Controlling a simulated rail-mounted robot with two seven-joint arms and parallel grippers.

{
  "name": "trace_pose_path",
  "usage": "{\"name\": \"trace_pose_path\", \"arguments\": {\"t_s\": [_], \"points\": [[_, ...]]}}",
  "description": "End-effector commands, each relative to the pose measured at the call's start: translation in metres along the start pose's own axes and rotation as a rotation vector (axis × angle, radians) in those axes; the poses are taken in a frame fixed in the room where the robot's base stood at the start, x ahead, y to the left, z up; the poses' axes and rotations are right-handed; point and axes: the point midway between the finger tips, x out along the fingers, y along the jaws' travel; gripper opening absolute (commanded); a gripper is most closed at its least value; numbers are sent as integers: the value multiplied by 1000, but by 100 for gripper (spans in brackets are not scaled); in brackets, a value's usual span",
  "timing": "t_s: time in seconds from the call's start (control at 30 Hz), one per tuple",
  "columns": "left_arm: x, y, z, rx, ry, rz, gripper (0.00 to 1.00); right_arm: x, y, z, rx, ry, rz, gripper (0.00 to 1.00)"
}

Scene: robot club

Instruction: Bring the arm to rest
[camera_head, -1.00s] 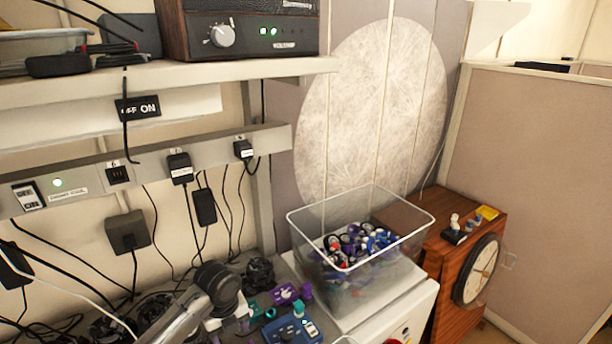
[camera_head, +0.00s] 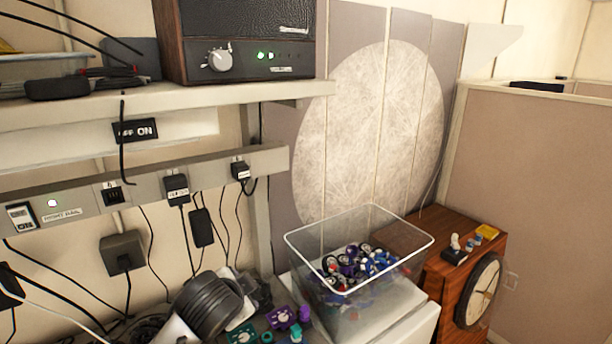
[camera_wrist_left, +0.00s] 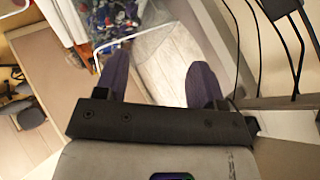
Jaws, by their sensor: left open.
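My left gripper (camera_wrist_left: 158,82) shows in the left wrist view with its two dark purple-grey fingers spread apart. Nothing is between them, only pale surface behind. In the head view a thick dark ribbed joint of my left arm (camera_head: 208,303) stands at the bottom, left of centre, in front of the cluttered bench. The gripper itself cannot be made out in that view. My right gripper is in neither view.
A clear bin (camera_head: 318,262) of small coloured parts stands right of the arm; it also shows beyond the fingers (camera_wrist_left: 133,38). A wooden clock cabinet (camera_head: 432,270) is further right. A shelf (camera_head: 230,94) and socket rail (camera_head: 140,192) with hanging cables are at left.

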Motion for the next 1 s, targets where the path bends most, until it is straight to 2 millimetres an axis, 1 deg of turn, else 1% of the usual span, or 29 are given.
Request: {"name": "trace_pose_path", "arguments": {"t_s": [0.03, 0.07, 0.13, 0.2, 0.27, 0.37, 0.4, 0.57, 0.6, 0.67, 0.7, 0.77, 0.8, 0.87, 0.9, 1.0], "points": [[-13, 5, -2, -74, 57, -29, 63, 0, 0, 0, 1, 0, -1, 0], [-21, 7, -2, -122, 90, -47, 63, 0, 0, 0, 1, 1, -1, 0], [-37, 14, 5, -228, 157, -79, 63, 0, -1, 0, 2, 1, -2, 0], [-49, 24, 18, -317, 205, -99, 63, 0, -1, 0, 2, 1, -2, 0], [-56, 34, 34, -375, 229, -110, 63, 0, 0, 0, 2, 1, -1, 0], [-64, 54, 67, -449, 238, -119, 63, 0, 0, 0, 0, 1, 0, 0], [-66, 62, 82, -479, 232, -120, 63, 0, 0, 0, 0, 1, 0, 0], [-70, 105, 145, -587, 161, -94, 63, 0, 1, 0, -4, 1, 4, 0], [-70, 118, 161, -611, 135, -81, 63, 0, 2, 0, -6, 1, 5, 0], [-70, 138, 185, -643, 89, -55, 63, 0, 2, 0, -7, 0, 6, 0], [-70, 153, 201, -662, 55, -35, 63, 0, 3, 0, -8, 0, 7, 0], [-70, 176, 225, -689, -3, -4, 63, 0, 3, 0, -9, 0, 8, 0], [-70, 192, 241, -705, -46, 18, 63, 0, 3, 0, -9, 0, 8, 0], [-69, 217, 265, -724, -117, 55, 63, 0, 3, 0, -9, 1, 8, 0], [-70, 233, 279, -734, -160, 77, 63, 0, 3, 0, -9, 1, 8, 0], [-75, 268, 308, -748, -251, 130, 63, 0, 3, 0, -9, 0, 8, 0]]}}
